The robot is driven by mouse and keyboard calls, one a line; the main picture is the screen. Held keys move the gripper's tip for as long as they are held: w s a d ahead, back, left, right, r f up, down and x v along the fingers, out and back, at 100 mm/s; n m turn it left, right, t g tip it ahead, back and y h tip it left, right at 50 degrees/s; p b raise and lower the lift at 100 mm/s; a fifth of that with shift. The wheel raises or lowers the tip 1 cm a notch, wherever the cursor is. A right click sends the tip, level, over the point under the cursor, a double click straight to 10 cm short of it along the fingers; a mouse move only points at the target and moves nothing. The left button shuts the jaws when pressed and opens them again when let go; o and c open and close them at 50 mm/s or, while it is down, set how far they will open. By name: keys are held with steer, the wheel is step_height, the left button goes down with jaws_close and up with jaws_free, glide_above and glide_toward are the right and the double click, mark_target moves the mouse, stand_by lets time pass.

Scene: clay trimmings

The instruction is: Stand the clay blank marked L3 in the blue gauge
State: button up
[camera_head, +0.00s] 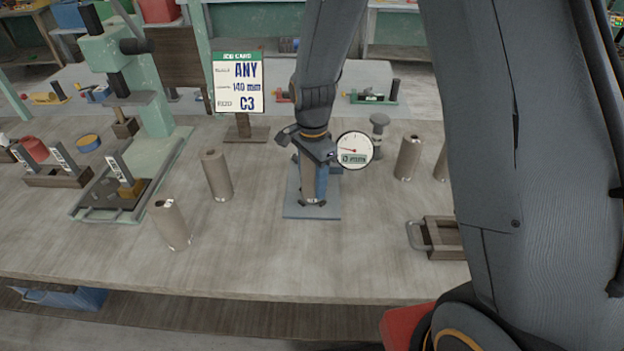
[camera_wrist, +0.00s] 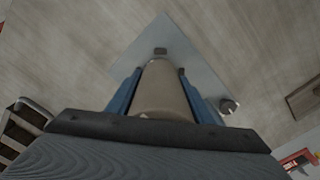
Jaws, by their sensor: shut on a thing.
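My gripper (camera_head: 312,197) is shut on a clay blank (camera_head: 307,178), a tan cylinder, over the base plate of the blue gauge (camera_head: 296,213). In the wrist view my gripper (camera_wrist: 160,75) has a blue finger on each side of the blank (camera_wrist: 161,92), with the pale gauge plate (camera_wrist: 190,50) beyond. The blank looks roughly upright in the head view. Its lower end is close to the plate; I cannot tell if it touches. No L3 mark is readable on it. The round dial (camera_head: 355,150) stands just right of my gripper.
Other clay blanks stand left (camera_head: 216,175), front left (camera_head: 170,223) and right (camera_head: 408,158). A job card (camera_head: 238,82) reads ANY, 140 mm, C3. A green press (camera_head: 150,110) stands left, a wooden tray (camera_head: 446,240) right. The bench front centre is clear.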

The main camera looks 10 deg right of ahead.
steer(key=shift+f, duration=0.2)
steer(key=shift+f, duration=0.1)
steer(key=o, duration=1.5)
steer(key=shift+f, duration=0.1)
step_height(320, 180, up, 12)
steer(key=b, duration=0.3)
steer(key=shift+r, duration=0.2)
